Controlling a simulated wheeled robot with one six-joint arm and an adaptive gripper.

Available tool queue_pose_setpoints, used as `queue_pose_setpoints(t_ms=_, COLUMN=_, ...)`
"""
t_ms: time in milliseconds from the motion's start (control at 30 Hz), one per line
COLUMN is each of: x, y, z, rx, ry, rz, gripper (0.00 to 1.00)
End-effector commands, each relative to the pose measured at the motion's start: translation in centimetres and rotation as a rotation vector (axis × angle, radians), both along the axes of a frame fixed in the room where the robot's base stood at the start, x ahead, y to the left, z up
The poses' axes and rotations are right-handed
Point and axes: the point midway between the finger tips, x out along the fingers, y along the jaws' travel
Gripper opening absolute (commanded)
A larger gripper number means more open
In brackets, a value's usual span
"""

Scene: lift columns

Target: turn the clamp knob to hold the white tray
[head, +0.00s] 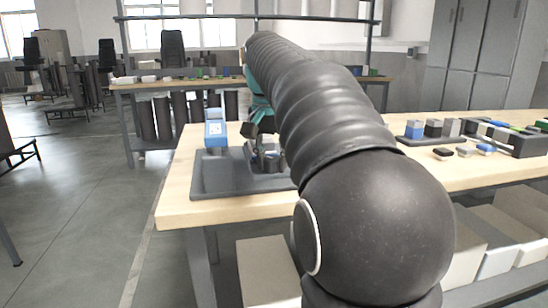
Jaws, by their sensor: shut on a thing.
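My gripper (266,152) is low over the dark grey tray-like base (215,180) on the wooden table, pointing down at a small dark-and-grey fixture (271,162). It is shut on a small part there, which looks to be the clamp knob; the fingers and my arm hide most of it. A blue device with a pale face (215,130) stands upright on the base, left of my gripper. I cannot make out a white tray; my arm covers the area to the right of the fixture.
The wooden table (180,204) extends right behind my arm. Blue, dark and grey blocks (433,129) and a dark organizer (528,145) lie on its right part. Pale boxes (268,270) stand below. The floor to the left is open.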

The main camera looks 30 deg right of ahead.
Motion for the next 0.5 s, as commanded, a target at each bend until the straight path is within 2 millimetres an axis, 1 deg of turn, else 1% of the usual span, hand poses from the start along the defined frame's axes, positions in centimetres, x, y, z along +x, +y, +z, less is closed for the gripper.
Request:
queue_pose_setpoints(t_ms=33, x=-0.08, y=0.0, z=-0.08, rx=0.002, ry=0.004, rz=0.0, gripper=0.39)
queue_pose_setpoints(t_ms=67, x=-0.08, y=-0.01, z=-0.08, rx=0.001, ry=0.003, rz=0.0, gripper=0.46)
queue_pose_setpoints(t_ms=100, x=-0.08, y=-0.01, z=-0.08, rx=0.001, ry=0.003, rz=0.0, gripper=0.56)
queue_pose_setpoints(t_ms=367, x=-0.04, y=-0.01, z=-0.02, rx=0.0, ry=0.002, rz=0.001, gripper=0.56)
queue_pose_setpoints(t_ms=500, x=0.02, y=-0.04, z=0.46, rx=-0.001, ry=-0.001, rz=0.001, gripper=0.56)
